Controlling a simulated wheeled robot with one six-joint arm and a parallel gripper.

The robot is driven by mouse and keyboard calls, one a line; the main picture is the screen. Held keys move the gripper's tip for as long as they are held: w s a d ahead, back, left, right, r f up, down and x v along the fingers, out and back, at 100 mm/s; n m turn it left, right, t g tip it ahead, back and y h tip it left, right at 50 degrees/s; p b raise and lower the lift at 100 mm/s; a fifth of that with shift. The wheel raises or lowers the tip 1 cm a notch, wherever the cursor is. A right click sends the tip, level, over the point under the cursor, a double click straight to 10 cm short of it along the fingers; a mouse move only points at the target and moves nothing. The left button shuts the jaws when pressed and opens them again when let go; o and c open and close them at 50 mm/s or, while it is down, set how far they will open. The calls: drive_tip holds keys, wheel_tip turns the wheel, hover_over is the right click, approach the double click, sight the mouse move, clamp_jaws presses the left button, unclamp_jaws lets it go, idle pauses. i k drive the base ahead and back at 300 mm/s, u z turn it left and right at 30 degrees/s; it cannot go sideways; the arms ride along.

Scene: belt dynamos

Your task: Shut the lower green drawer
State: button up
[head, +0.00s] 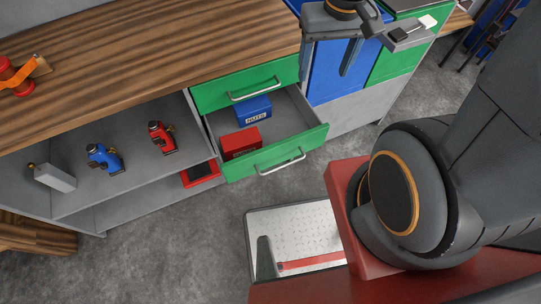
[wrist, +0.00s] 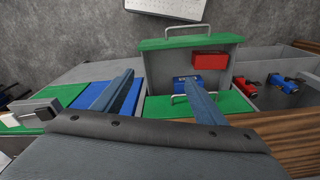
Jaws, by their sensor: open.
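The lower green drawer (head: 280,163) is pulled out of the cabinet, with its bar handle (head: 280,161) on the front. A blue box marked NUTS (head: 254,111) and a red box (head: 240,142) lie inside. In the wrist view the drawer front (wrist: 165,44) is at upper middle, with the red box (wrist: 209,59) and blue box (wrist: 187,84) behind it. My gripper (head: 327,70) is open and empty near the blue panel, right of the drawers. In the wrist view my gripper (wrist: 158,78) has its fingers spread, apart from the drawer front.
The upper green drawer (head: 215,95) is shut. A blue panel (head: 335,85) is right. Grey floor (head: 170,255) is clear before the shelf.

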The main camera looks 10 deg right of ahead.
sight(293, 130)
drive_tip(key=u, duration=0.35)
drive_tip(key=k, duration=1)
drive_tip(key=z, duration=0.4)
